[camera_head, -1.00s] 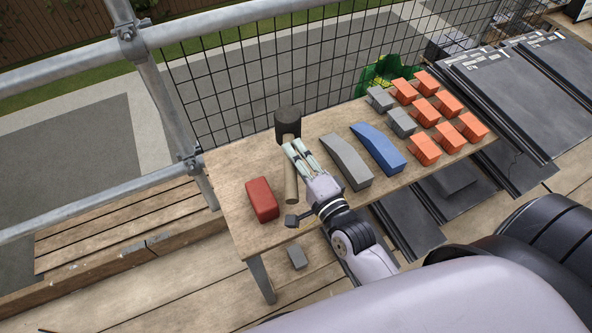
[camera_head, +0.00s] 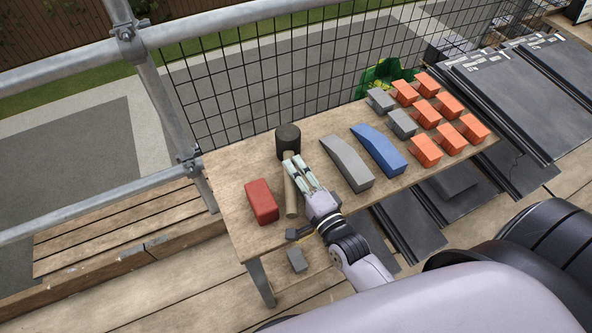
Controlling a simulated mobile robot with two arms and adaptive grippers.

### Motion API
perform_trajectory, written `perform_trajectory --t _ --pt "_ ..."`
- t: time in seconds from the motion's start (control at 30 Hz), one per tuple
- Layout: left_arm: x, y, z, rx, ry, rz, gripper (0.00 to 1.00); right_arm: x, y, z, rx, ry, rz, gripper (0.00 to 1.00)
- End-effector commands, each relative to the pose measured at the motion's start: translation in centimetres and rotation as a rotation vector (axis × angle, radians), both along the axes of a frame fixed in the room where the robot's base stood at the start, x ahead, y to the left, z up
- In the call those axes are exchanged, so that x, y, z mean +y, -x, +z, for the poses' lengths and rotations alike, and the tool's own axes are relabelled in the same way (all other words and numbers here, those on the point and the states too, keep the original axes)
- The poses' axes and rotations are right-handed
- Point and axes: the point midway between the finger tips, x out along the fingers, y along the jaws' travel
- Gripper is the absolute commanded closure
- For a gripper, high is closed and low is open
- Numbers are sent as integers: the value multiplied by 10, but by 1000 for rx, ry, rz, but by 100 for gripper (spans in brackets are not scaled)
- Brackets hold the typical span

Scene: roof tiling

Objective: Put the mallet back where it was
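The mallet has a dark cylindrical head (camera_head: 288,140) and a pale wooden handle (camera_head: 291,199). It is over the left part of the wooden table (camera_head: 240,218), its head towards the far edge and its handle pointing back at me. My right gripper (camera_head: 293,161) has its fingertips at the handle just below the head and appears shut on it. The fingers partly hide the handle. I cannot tell whether the mallet touches the tabletop. My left gripper is not in view.
A red block (camera_head: 262,202) lies left of the handle. A grey curved piece (camera_head: 347,163) and a blue one (camera_head: 379,151) lie to the right, then several orange blocks (camera_head: 426,150) and grey blocks. A mesh fence (camera_head: 270,80) stands behind the table.

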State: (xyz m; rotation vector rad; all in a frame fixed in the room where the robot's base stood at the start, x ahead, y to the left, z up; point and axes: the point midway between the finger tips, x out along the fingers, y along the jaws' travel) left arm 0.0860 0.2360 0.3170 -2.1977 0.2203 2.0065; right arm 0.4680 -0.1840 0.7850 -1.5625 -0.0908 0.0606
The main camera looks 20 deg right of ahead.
Motion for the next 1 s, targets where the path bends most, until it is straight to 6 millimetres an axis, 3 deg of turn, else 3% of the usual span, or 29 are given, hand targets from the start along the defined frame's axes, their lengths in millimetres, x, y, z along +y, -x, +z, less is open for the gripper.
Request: perform_trajectory --t 0.43,1.0 --pt "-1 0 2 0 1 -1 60 0 3 2 4 1 0 69" --pt "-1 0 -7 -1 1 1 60 -10 108 -1 4 1 2 69"
